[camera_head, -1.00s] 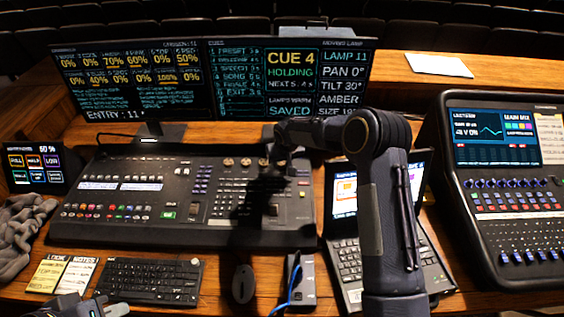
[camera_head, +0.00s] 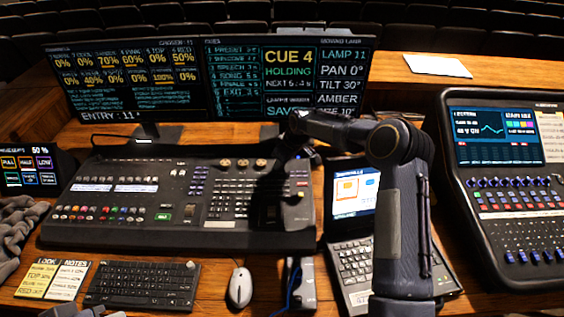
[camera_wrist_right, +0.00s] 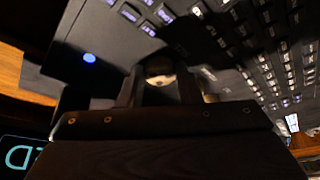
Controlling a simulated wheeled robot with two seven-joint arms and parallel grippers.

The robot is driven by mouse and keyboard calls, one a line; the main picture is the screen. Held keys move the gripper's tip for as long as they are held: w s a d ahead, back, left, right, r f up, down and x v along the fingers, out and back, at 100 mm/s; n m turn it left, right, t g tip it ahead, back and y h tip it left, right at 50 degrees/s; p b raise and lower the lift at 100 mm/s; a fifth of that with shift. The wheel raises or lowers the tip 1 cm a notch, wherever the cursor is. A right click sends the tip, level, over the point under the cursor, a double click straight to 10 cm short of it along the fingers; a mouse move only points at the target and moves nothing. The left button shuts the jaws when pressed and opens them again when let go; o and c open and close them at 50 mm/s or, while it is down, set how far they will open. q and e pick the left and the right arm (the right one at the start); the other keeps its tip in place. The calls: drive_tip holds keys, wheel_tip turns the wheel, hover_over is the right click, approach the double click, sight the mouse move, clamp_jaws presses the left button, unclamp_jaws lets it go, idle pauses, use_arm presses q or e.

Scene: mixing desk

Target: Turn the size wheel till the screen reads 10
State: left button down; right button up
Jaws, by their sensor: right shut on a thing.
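The wide screen (camera_head: 222,80) stands at the back of the desk. Its size line at lower right seems to read 10°, with its first letters hidden behind my right arm. Gold-topped wheels (camera_head: 243,163) line the upper edge of the black mixing desk (camera_head: 130,225). My right gripper (camera_head: 285,150) is at the right end of this row, dark and hard to make out. In the right wrist view, my right gripper (camera_wrist_right: 165,88) is shut on a round dark wheel with a pale top (camera_wrist_right: 160,80). My left gripper (camera_head: 85,312) barely shows at the bottom edge; its jaws cannot be made out.
A laptop-like console (camera_head: 352,190) is partly behind my right arm, and a larger console (camera_head: 500,160) stands at the right. A keyboard (camera_head: 143,285), white mouse (camera_head: 240,287) and note cards (camera_head: 52,278) lie in front. A small button screen (camera_head: 28,172) is at the left.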

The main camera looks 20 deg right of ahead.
idle(0.4)
drive_tip(key=o, duration=1)
drive_tip(key=b+v, duration=0.1)
drive_tip(key=v, duration=0.6)
drive_tip(key=shift+s+d+r+b, duration=0.1)
drive_tip(key=shift+r+b, duration=0.2)
drive_tip(key=shift+r, duration=0.1)
